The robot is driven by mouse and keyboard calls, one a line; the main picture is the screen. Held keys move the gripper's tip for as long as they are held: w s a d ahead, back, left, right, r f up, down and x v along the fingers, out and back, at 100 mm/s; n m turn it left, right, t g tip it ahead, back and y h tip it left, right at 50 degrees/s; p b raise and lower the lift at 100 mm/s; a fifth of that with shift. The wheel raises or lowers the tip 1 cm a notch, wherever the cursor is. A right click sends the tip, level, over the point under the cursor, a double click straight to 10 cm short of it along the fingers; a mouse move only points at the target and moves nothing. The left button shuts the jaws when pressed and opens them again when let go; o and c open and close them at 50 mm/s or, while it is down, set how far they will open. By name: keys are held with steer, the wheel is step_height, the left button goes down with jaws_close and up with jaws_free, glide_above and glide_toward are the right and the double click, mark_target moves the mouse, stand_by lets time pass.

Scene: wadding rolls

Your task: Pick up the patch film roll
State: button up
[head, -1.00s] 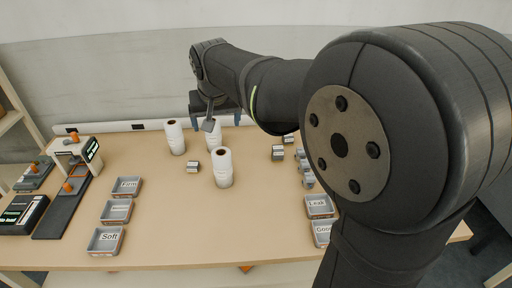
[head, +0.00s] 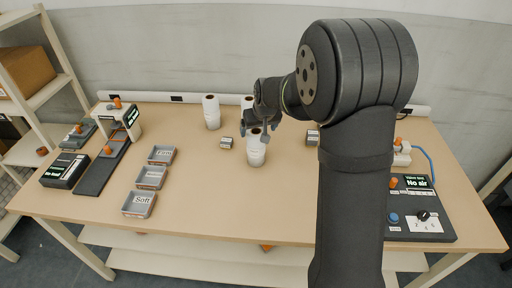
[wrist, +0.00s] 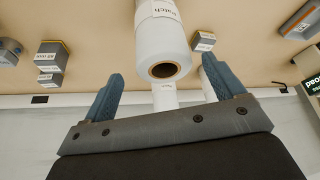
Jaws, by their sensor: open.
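The patch film roll (wrist: 162,35) is a white upright roll with a dark core hole, and the word "Patch" shows on its label in the wrist view. It appears to be the front roll (head: 256,152) of three in the head view. My gripper (head: 257,128) is open and empty, just above and behind that roll's top. In the wrist view my gripper's blue fingers (wrist: 163,86) are spread, with the roll's top end between and beyond their tips, apart from both. The roll's lower part runs out of the wrist view.
Another white roll (head: 211,112) stands at the back left, and one (head: 247,102) stands behind my gripper, partly hidden. A small metal block (head: 225,143) lies left of the front roll. Labelled trays (head: 151,177) stand further left. The table in front is clear.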

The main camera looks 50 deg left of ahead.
mark_target(256, 147)
steer(key=shift+s+x, duration=0.1)
steer(key=shift+x, duration=1.5)
steer(key=shift+s+x, duration=0.15)
steer(key=shift+x, duration=1.45)
steer(key=shift+r, duration=0.1)
steer(key=c, duration=1.3)
